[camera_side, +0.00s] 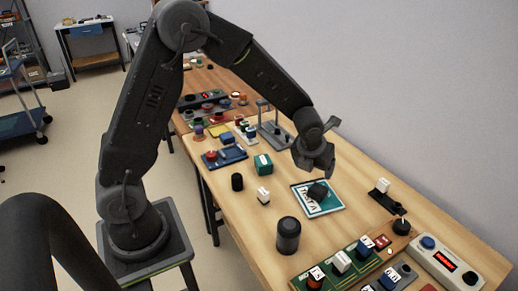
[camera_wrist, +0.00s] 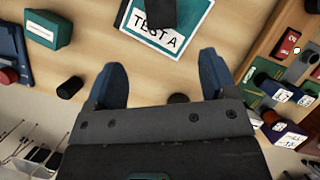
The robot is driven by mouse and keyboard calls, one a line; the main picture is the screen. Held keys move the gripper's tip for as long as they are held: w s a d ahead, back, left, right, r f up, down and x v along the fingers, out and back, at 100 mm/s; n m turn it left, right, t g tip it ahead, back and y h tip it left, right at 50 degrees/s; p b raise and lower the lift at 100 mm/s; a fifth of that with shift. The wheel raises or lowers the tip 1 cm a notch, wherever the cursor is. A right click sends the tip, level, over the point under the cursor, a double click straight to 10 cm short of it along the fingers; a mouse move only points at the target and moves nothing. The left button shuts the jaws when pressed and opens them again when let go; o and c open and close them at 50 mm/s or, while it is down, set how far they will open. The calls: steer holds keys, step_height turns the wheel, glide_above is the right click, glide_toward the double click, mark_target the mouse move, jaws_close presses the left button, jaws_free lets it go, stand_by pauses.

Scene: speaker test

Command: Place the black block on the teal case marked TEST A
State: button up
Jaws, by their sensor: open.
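The teal case marked TEST A (camera_side: 330,207) lies flat on the table, with a white label. It also shows at the top of the wrist view (camera_wrist: 199,27), cut off by the frame edge. The black block (camera_side: 317,190) rests on the case, toward its upper middle in the side view. In the wrist view the block (camera_wrist: 176,14) covers part of the case and is cut off at the top. My gripper (camera_side: 321,168) is above the table near the case, apart from the block. Its two fingers (camera_wrist: 162,72) are spread, with nothing held between them.
A dark jar (camera_side: 288,236), a black cylinder (camera_side: 237,182), a white-topped block (camera_side: 263,196) and a teal box (camera_side: 263,164) stand around the case. Coloured modules (camera_side: 340,262) and a white box with a red display (camera_side: 445,262) line the near end. Bare wood surrounds the case.

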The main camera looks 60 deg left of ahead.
steer(key=s+r+n, duration=0.5)
steer(key=r+n, duration=0.3)
steer(key=r, duration=0.1)
steer(key=s+d+r+n+h, duration=0.1)
steer(key=s+r+n, duration=0.3)
steer(key=s+n, duration=0.6)
steer(key=s+d+r+n+t, duration=0.1)
steer(key=s+r+n, duration=0.3)
steer(key=s+n, duration=0.6)
steer(key=n, duration=0.2)
steer(key=shift+d+r+n+h, duration=0.2)
steer(key=shift+n+h, duration=0.1)
steer(key=shift+h, duration=0.1)
